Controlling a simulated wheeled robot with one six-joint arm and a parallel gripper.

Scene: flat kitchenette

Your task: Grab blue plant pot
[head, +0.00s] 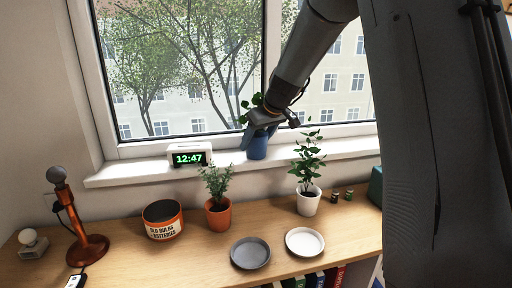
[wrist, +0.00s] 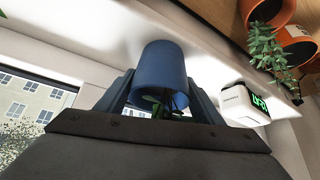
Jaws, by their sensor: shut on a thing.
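The blue plant pot (head: 258,149) is at the window sill in the head view, with green leaves showing above it beside my gripper (head: 262,128). In the wrist view the blue pot (wrist: 164,68) sits between the two fingers of my gripper (wrist: 158,90), which are shut on its sides. Some of the plant's leaves show below the pot there, and the rest is hidden behind the gripper body. I cannot tell whether the pot's base touches the sill.
A digital clock (head: 188,156) stands on the sill (head: 125,172) left of the pot. On the wooden desk below are a terracotta pot plant (head: 218,216), a white pot plant (head: 308,203), an orange tin (head: 162,222), two plates (head: 250,253) and a lamp (head: 88,248). The window is close behind.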

